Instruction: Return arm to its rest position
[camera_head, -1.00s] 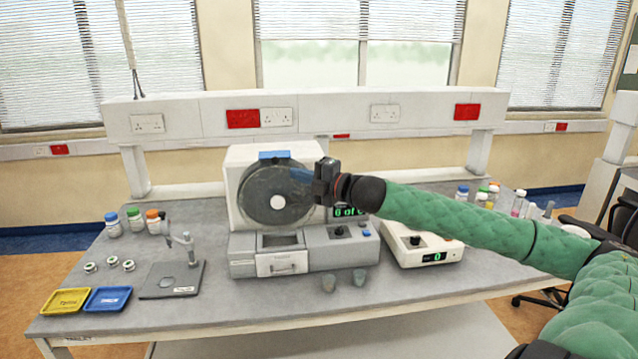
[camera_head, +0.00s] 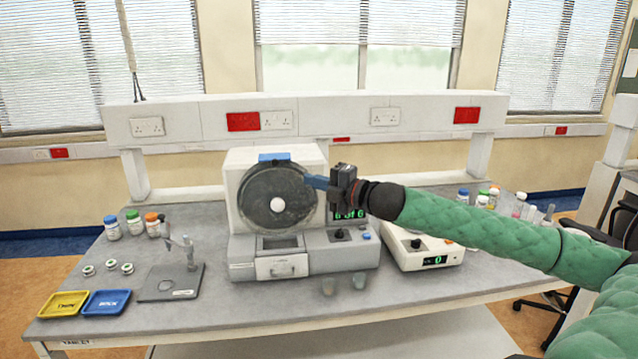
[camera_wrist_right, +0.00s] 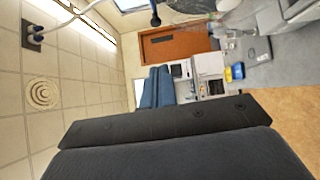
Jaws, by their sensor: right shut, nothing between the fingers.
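My right arm, in a green quilted sleeve, reaches in from the right in the head view. Its gripper (camera_head: 312,181) has a black body and blue fingers, which are shut and empty. The fingers point left, at the right edge of the round dark drum (camera_head: 258,205) of the tablet machine (camera_head: 345,258). I cannot tell whether they touch it. The wrist's black body hides part of the machine's green display. The fingers also show together in the right wrist view (camera_wrist_right: 155,88). My left gripper is not in view.
A white instrument (camera_head: 412,262) with a green display stands under my right forearm. Bottles (camera_head: 487,198) stand at the bench's right end. At left are more bottles (camera_head: 133,224), a small stand (camera_head: 170,282), a yellow tray (camera_head: 62,304) and a blue tray (camera_head: 106,302).

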